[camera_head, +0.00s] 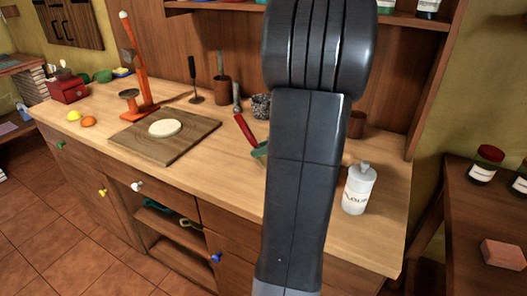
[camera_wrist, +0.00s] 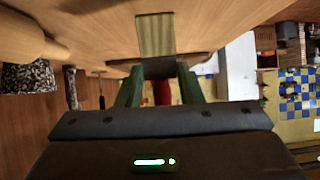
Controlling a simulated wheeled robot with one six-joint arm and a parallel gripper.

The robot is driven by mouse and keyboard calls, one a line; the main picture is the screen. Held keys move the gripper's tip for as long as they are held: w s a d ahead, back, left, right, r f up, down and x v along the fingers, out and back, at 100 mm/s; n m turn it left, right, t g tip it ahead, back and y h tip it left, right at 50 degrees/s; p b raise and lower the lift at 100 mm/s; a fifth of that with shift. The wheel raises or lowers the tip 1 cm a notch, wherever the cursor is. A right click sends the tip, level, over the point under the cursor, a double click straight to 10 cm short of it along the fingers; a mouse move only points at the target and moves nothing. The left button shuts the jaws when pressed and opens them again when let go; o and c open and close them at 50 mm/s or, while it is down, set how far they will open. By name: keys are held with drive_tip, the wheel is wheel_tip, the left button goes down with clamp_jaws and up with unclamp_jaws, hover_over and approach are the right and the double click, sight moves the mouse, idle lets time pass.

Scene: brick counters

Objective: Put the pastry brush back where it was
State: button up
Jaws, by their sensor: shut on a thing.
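The pastry brush shows a red handle (camera_head: 245,131) in the head view, slanting up and left from beside my arm. My gripper (camera_head: 260,150) shows there only as a bit of green finger; my arm hides the rest. In the wrist view, my gripper (camera_wrist: 159,80) has its two green fingers around the brush, with red (camera_wrist: 162,93) between them. A pale, striped flat part (camera_wrist: 155,35), apparently the bristles, sticks out beyond the fingers. The brush appears held above the counter (camera_head: 215,165); I cannot tell the exact gap.
A cutting board (camera_head: 190,142) with a pale round disc (camera_head: 165,128) lies left of the brush. A brown utensil pot (camera_head: 222,91), a black-handled utensil (camera_head: 195,80) and a speckled bowl (camera_head: 261,106) stand behind. A white bottle (camera_head: 358,190) stands right of my arm.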

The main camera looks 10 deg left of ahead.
drive_tip(key=shift+f, duration=0.55)
drive_tip(key=shift+f+b, duration=0.2)
drive_tip(key=shift+b, duration=0.15)
drive_tip(key=o, duration=1)
drive_tip(key=shift+r, duration=0.1)
drive_tip(key=shift+c, duration=0.2)
drive_tip(key=shift+r+p, duration=0.2)
drive_tip(key=shift+p, duration=0.2)
drive_tip(key=v, duration=0.7)
drive_tip(key=shift+d+b, duration=0.25)
drive_tip(key=shift+b, duration=0.1)
